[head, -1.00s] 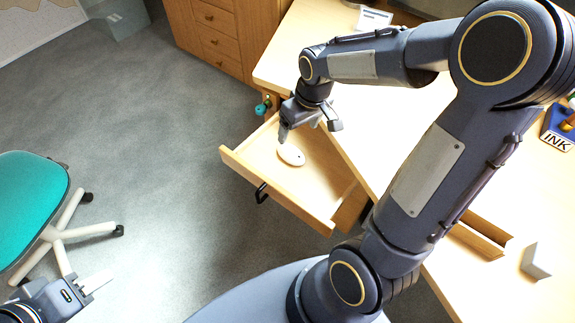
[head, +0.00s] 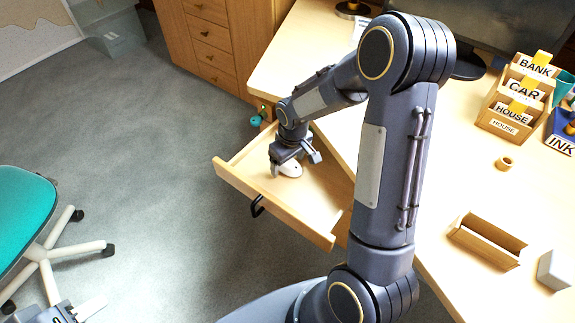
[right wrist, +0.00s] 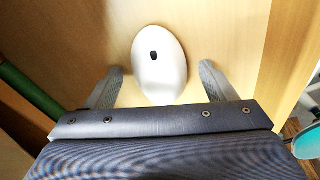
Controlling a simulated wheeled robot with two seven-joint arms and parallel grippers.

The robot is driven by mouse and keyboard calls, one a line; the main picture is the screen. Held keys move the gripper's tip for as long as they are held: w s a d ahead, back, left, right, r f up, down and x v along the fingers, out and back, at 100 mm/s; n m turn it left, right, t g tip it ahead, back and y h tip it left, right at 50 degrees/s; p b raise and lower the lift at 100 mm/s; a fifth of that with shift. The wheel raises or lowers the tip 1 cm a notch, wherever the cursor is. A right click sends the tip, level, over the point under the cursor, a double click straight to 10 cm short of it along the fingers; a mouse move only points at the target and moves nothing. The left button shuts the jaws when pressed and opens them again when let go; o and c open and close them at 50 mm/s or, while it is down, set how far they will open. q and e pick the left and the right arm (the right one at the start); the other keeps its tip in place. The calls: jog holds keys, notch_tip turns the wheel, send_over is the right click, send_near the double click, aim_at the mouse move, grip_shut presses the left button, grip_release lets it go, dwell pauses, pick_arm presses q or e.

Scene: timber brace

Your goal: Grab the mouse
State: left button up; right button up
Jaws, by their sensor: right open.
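The white mouse (head: 290,169) lies in the open drawer (head: 318,213) of the desk. In the right wrist view the mouse (right wrist: 160,66) lies between the two spread fingers, with a gap on each side; its near end is close to the palm's edge. My right gripper (head: 293,166) is open and down inside the drawer at the mouse, hiding part of it in the head view. The right wrist view shows the right gripper (right wrist: 160,86) from above. My left gripper (head: 84,312) is at the bottom left corner, only partly in view, away from the drawer.
The drawer's front wall carries a black handle (head: 257,205). A teal chair (head: 25,210) stands on the floor at left.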

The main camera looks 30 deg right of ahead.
jog(key=c, duration=1.1)
jog(key=shift+o, duration=0.2)
jog(key=shift+r, duration=0.1)
